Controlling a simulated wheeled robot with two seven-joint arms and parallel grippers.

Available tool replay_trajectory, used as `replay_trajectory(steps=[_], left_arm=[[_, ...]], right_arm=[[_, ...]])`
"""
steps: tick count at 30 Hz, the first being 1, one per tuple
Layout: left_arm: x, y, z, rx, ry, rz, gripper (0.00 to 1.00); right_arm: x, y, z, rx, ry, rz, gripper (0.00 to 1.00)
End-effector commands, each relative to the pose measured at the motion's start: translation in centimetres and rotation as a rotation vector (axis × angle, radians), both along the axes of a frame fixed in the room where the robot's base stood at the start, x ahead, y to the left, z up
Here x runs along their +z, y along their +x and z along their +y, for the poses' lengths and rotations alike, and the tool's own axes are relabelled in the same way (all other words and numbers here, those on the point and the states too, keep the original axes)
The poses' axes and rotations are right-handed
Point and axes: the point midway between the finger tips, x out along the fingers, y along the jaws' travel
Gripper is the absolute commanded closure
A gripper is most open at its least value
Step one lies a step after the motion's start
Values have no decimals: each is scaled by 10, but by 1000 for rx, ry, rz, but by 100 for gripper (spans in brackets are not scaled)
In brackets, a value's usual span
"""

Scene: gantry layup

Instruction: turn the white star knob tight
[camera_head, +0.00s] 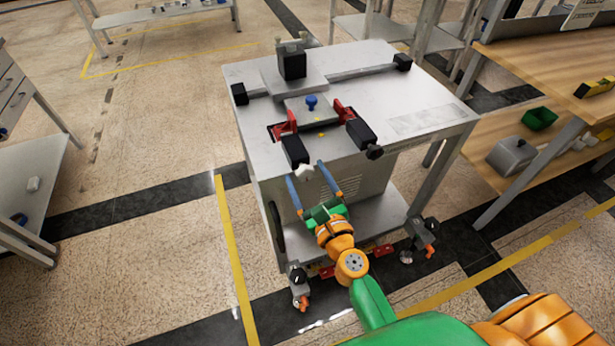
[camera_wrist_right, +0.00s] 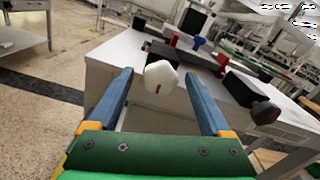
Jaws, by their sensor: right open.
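The white star knob (camera_head: 304,170) is on the front end of the left black clamp block (camera_head: 295,150) at the front edge of the grey table. In the wrist view the knob appears between the fingers (camera_wrist_right: 158,78), with a gap on each side. I cannot tell how deep it sits between them. My left gripper is not in view.
A second clamp block with a dark knob (camera_head: 375,152) stands to the right on the same table (camera_head: 410,90). Red clamps (camera_head: 285,125) and a blue knob (camera_head: 311,102) are behind. A wooden bench (camera_head: 540,60) stands at the right.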

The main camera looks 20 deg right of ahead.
Motion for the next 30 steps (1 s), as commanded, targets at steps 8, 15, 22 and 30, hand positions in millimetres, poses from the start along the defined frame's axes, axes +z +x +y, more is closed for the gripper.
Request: replay_trajectory(steps=[8, 15, 22, 30], left_arm=[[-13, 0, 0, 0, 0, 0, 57], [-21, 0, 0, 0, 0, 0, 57], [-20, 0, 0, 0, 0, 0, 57], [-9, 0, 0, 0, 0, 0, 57]], right_arm=[[-5, -43, -2, 0, -1, 4, 17], [-2, -71, -2, 0, -1, 2, 17], [0, -71, -2, 0, 0, 1, 17], [-29, -72, 8, 52, -211, 80, 17]])
